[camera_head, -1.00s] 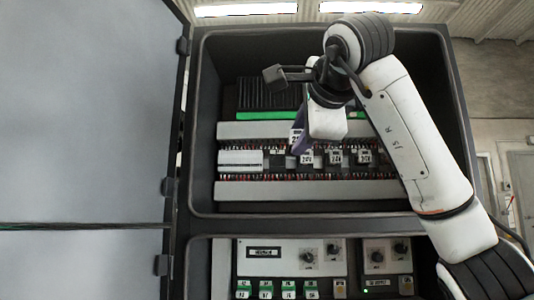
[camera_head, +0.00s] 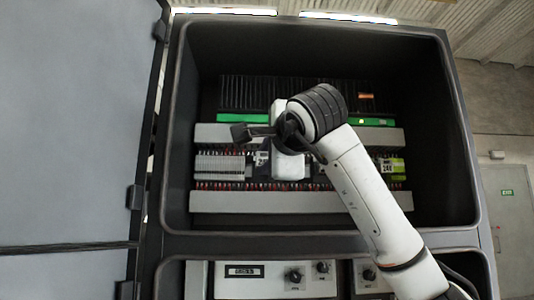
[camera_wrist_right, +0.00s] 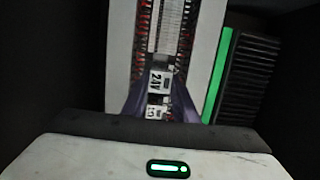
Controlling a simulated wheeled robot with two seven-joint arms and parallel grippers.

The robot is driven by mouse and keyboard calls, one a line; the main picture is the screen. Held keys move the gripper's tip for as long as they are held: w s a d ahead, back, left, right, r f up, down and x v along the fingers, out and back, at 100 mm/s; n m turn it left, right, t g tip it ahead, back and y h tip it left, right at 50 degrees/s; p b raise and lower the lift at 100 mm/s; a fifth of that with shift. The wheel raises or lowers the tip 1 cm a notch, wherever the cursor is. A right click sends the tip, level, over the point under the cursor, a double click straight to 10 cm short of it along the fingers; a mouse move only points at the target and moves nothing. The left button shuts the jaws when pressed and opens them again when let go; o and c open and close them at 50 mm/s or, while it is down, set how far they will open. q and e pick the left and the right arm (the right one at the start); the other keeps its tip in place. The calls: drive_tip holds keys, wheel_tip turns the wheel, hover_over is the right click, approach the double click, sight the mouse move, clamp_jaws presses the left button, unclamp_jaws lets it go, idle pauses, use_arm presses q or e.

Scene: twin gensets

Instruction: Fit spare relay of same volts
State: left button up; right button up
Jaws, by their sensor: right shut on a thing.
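My right gripper (camera_wrist_right: 160,88) shows in the wrist view as two purple fingers, shut on a relay (camera_wrist_right: 155,81) with a white label reading 24V. In the head view my right gripper's white body (camera_head: 288,166) is in front of the middle of the relay row and hides its fingers and the held relay. Whether that relay is in a socket or just off the row, I cannot tell. A small labelled part (camera_head: 262,158) shows just left of the gripper. Another block marked 24V (camera_head: 388,167) is at the right end of the row. My left gripper is out of view.
The open cabinet has raised dark side walls (camera_head: 455,150) around the row. Grey wire ducts (camera_head: 250,203) and red wires run along it. A terminal strip (camera_head: 220,166) is at the left. The open door (camera_head: 70,130) stands left; a control panel (camera_head: 270,282) is below.

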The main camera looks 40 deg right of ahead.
drive_tip(key=shift+w+d+r+p, duration=0.1)
drive_tip(key=shift+w+d+p, duration=0.3)
drive_tip(key=shift+w, duration=0.2)
drive_tip(key=shift+w+d+p, duration=0.4)
drive_tip(key=shift+w, duration=0.2)
drive_tip(key=shift+w+d+p, duration=0.3)
drive_tip(key=shift+w+p, duration=0.05)
drive_tip(key=shift+w, duration=0.25)
drive_tip(key=shift+s+a, duration=0.1)
drive_tip(key=shift+w+d+p, duration=0.2)
drive_tip(key=shift+w+p, duration=0.15)
drive_tip(key=shift+p, duration=0.15)
idle(1.4)
drive_tip(key=shift+w+d+p, duration=0.15)
drive_tip(key=shift+p, duration=0.4)
idle(0.8)
drive_tip(key=o, duration=1.2)
